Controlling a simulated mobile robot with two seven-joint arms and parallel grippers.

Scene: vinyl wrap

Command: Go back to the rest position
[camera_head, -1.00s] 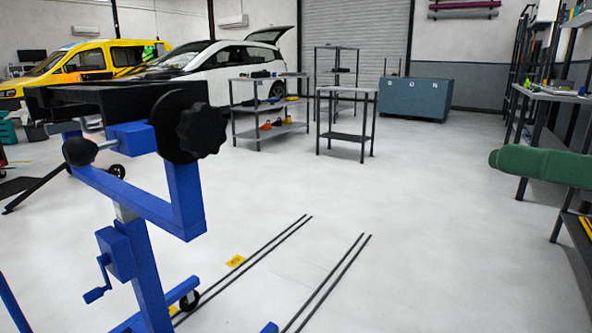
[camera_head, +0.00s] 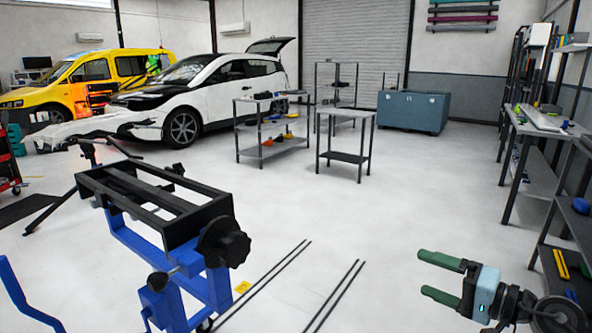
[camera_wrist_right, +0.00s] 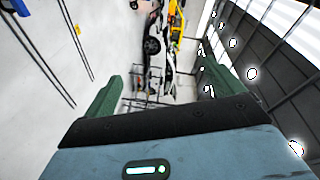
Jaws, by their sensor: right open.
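My right gripper (camera_head: 424,273) is at the lower right of the head view, with its green fingers spread apart and nothing between them. It points left over open floor, with shelving to its right. In the right wrist view, the same gripper (camera_wrist_right: 158,88) shows two green fingers wide apart, with only the distant, tilted room between them. My left gripper is not in view.
A blue stand with a black frame (camera_head: 160,198) is at the lower left. Dark rails (camera_head: 335,293) lie on the floor. Shelving (camera_head: 560,235) lines the right side. A white car (camera_head: 215,90) and grey carts (camera_head: 262,128) stand farther back. The middle floor is clear.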

